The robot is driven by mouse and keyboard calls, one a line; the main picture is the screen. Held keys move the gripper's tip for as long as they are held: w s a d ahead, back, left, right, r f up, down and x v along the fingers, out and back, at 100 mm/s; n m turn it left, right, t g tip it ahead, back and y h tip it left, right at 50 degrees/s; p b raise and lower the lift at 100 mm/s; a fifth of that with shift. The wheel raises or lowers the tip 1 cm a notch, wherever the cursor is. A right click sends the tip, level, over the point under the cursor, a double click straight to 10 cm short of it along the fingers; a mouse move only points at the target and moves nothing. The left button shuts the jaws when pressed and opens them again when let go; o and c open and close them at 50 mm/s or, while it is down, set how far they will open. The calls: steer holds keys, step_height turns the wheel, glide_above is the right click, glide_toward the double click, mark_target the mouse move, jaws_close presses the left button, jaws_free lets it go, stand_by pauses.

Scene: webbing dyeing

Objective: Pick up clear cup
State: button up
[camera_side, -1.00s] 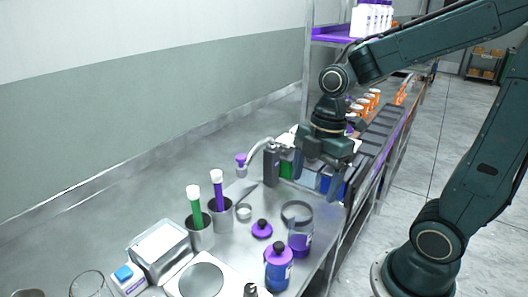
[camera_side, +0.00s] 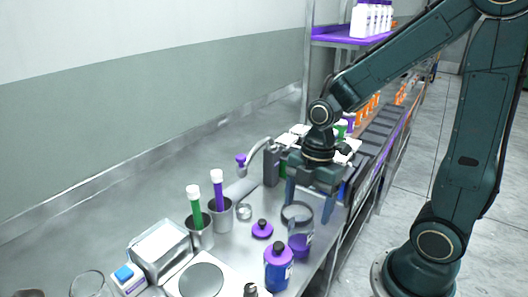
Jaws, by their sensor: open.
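A clear cup (camera_side: 300,240) with a round open rim and purple at its bottom stands on the metal bench, right of the middle. My gripper (camera_side: 309,208) points down with its two fingers spread apart, at the cup's rim. One finger shows to the left of the rim and the other to the right, and nothing is held. I cannot tell from this view whether the fingers are around the cup or just behind it. Another clear glass vessel (camera_side: 88,284) is partly cut off at the bottom left.
Metal holders with a green tube (camera_side: 195,212) and a purple tube (camera_side: 217,192) are further left. A dark pump dispenser (camera_side: 271,164) is behind.

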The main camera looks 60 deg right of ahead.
steer(key=shift+a+f, duration=0.15)
steer(key=shift+f, duration=0.7)
steer(key=shift+a+f, duration=0.1)
steer(key=shift+f, duration=0.7)
steer(key=shift+w+a+f, duration=0.1)
steer(key=shift+a+f, duration=0.1)
steer(key=shift+f, duration=0.65)
steer(key=shift+w+a+f, duration=0.1)
steer(key=shift+a+f, duration=0.1)
steer(key=shift+f, duration=0.6)
steer(key=shift+a+f, duration=0.2)
steer(key=shift+f, duration=0.65)
steer(key=c, duration=1.2)
steer(key=shift+r, duration=0.2)
step_height(320, 180, up, 20)
steer(key=shift+f, duration=0.15)
